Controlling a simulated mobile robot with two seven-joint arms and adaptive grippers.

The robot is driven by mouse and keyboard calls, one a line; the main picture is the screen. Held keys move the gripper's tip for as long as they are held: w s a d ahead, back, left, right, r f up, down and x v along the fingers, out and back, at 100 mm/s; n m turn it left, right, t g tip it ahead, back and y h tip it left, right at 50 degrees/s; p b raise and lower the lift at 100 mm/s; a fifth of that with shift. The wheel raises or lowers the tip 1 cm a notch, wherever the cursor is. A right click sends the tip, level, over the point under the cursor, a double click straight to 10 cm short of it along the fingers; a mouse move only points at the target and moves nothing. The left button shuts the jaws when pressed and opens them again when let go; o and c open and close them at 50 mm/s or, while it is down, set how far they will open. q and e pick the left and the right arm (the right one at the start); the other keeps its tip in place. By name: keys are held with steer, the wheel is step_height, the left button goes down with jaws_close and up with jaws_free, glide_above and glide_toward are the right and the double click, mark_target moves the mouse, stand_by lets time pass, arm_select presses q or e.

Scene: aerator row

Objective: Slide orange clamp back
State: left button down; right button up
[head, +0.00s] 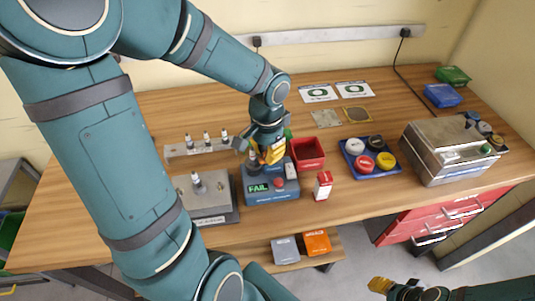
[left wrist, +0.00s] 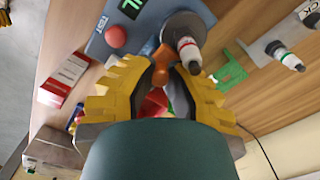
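The orange clamp (left wrist: 160,62) shows in the left wrist view between the yellow fingertips of my left gripper (left wrist: 167,68), beside a grey cylindrical fitting on the blue tester (left wrist: 128,22). In the head view my left gripper (head: 266,153) is low over the back of the tester (head: 262,194), and its fingers hide most of the clamp. The fingertips are close about the clamp, but I cannot tell whether both touch it. The tester's display reads FAIL, beside a red button. My right gripper (head: 394,287) is at the bottom edge, away from the tester; its opening is unclear.
A red bin (head: 307,154) stands right of the tester, with a red-and-white box (head: 323,186) in front. A grey rack (head: 185,151) with several fittings is behind left. A grey plate (head: 207,207) with one fitting is left. A blue tray (head: 351,157) of lids is farther right.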

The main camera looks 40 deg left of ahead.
arm_select(q)
steer(key=shift+w+d, duration=0.1)
steer(key=shift+w, duration=0.05)
steer(key=shift+w+d, duration=0.25)
steer(key=shift+w, duration=0.05)
steer(key=shift+w+d, duration=0.2)
steer(key=shift+w, duration=0.05)
stand_by(0.5)
steer(key=c, duration=1)
jaws_free()
steer(key=shift+c, duration=0.2)
step_height(320, 180, up, 8)
steer(key=p, duration=0.6)
